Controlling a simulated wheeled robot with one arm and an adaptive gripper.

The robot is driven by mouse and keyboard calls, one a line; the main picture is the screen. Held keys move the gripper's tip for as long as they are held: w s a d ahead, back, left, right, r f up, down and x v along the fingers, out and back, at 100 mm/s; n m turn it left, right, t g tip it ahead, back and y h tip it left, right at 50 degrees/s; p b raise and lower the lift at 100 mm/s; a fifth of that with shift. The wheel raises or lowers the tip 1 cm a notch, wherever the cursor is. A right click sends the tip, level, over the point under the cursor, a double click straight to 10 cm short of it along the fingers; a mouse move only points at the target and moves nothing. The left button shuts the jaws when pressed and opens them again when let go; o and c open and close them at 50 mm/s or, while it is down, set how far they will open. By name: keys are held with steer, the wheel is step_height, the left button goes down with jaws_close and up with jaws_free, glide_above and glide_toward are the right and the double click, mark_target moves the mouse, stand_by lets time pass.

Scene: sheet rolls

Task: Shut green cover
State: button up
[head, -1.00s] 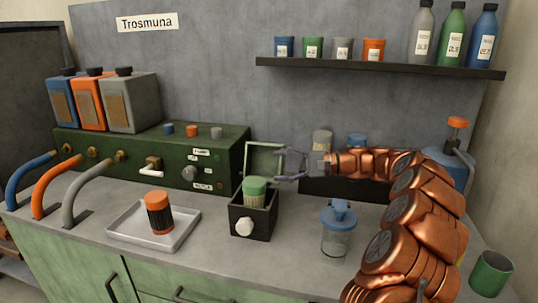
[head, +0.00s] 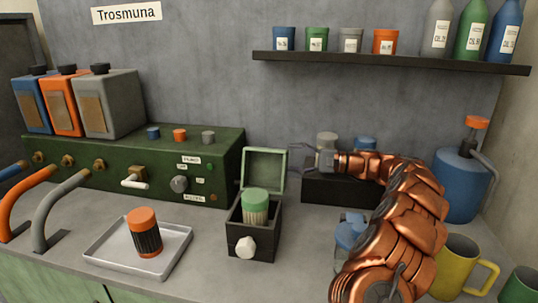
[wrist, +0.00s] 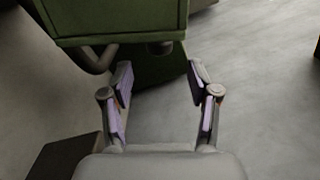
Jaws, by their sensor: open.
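The green cover (head: 264,170) stands open, upright at the back of a small black box (head: 264,246) in the head view. A container with a green lid (head: 256,203) stands in the box, and a white knob is on the box's front. My gripper (head: 298,157) is open and empty, just right of the cover's upper right edge; whether they touch I cannot tell. In the wrist view my gripper's fingers (wrist: 161,98) are spread apart with nothing between them. A dark green body (wrist: 110,18) is above them there; I cannot tell which thing it is.
A dark green machine (head: 110,165) stands left of the box. A tray (head: 110,262) holds an orange-lidded jar (head: 145,235). A black block (head: 325,192) with containers lies behind my arm. A yellow mug (head: 455,265) is at right. A shelf (head: 390,63) runs overhead.

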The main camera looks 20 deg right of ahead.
mark_target(270, 156)
steer(key=x, duration=0.7)
steer(key=shift+w+a, duration=0.1)
steer(key=shift+a, duration=0.2)
steer(key=shift+c, duration=0.3)
jaws_close()
